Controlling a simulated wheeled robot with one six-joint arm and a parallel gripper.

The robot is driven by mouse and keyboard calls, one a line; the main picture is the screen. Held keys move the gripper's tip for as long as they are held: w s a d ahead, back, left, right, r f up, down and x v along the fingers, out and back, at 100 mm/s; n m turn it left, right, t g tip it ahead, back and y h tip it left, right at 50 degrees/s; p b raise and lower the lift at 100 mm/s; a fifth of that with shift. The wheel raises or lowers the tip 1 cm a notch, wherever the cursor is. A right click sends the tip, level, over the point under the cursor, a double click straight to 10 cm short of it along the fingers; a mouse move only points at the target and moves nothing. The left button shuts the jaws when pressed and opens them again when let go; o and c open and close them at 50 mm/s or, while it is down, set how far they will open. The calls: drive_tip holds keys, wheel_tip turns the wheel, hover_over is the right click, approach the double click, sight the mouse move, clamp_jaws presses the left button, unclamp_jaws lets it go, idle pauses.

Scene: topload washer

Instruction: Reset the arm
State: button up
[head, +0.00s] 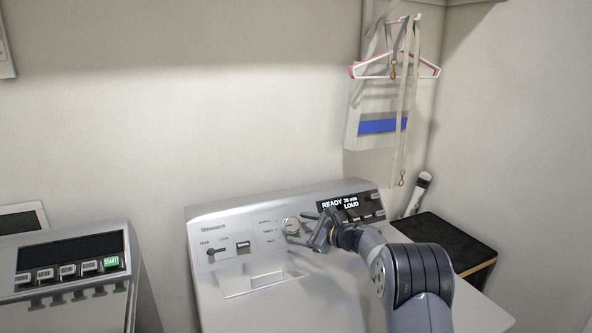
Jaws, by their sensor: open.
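My arm reaches in from the lower right in the head view. My gripper (312,230) is open in front of the washer's control panel, close to the round dial (291,226). Whether a fingertip touches the dial cannot be told. The topload washer (205,285) is light grey with its lid down. Its dark display (348,201) reads READY, 26 min, LOUD.
A second appliance (75,315) with a green START button (111,261) stands at the left. Hangers (395,70) and straps hang on the back wall. A black-topped stand (440,236) and a white bottle-like object (418,192) are at the right. Space above the washer is free.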

sight(296, 227)
drive_tip(key=x, duration=0.3)
drive_tip(key=shift+w+a+p, duration=0.2)
drive_tip(key=shift+a+p, duration=0.15)
drive_tip(key=shift+f, duration=0.1)
drive_tip(key=shift+m, duration=0.3)
